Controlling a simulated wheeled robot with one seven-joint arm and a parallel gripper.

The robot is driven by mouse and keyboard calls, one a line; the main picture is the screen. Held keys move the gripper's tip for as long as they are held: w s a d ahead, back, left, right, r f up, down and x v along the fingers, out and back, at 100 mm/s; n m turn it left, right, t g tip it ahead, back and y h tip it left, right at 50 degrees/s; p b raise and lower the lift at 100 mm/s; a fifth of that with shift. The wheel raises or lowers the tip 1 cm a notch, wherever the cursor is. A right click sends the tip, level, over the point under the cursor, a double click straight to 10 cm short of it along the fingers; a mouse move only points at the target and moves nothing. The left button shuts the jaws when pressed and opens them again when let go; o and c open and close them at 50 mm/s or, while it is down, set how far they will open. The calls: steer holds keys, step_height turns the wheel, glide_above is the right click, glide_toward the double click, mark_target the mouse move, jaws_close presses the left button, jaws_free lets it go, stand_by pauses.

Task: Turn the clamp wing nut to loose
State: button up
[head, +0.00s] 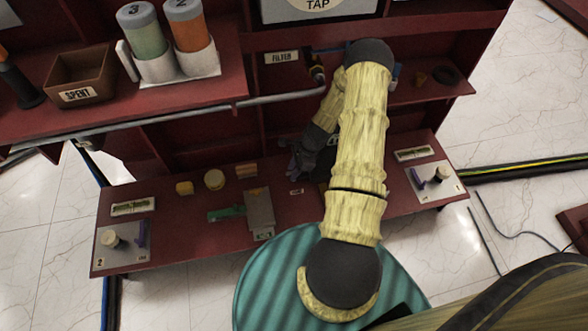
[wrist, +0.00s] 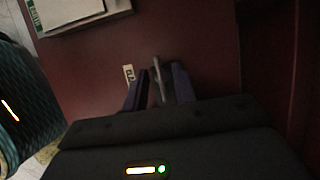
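My gripper (wrist: 159,70) has two dark purple fingers, which stand apart in the wrist view. A thin grey upright piece (wrist: 157,82) shows between them. It may be a wing of the clamp wing nut, but the view is too dark to be sure. I see no clear contact between it and the fingers. In the head view my gripper (head: 294,169) is low over the back of the red bench, partly hidden by my arm. I cannot make out the clamp wing nut in the head view.
The red bench (head: 175,225) holds a grey plate with a green handle (head: 226,213) and plates with purple levers at both ends (head: 141,234) (head: 419,178). A grey pipe (head: 200,108) runs along the shelf above. A SPENT box (head: 80,72) and two bottles (head: 144,32) (head: 187,26) stand there.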

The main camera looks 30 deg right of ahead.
jaws_close()
steer(key=shift+r+n+p, duration=0.1)
steer(key=shift+n+p, duration=0.3)
steer(key=shift+p, duration=0.1)
steer(key=shift+n+g+p, duration=0.5)
steer(key=shift+n+p, duration=0.25)
steer(key=shift+n, duration=0.25)
steer(key=n+g+p, duration=0.1)
steer(key=n+p, duration=0.1)
steer(key=n, duration=0.2)
steer(key=shift+w+g, duration=0.1)
steer(key=shift+g, duration=0.3)
steer(key=n, duration=0.3)
steer(key=n+g+h+p, duration=0.1)
steer(key=n, duration=0.1)
steer(key=shift+n+g, duration=0.3)
steer(key=shift+n, duration=0.1)
steer(key=n+h, duration=0.1)
steer(key=n, duration=0.1)
steer(key=n+g+h+p, duration=0.1)
steer(key=n, duration=0.2)
steer(key=shift+w, duration=0.1)
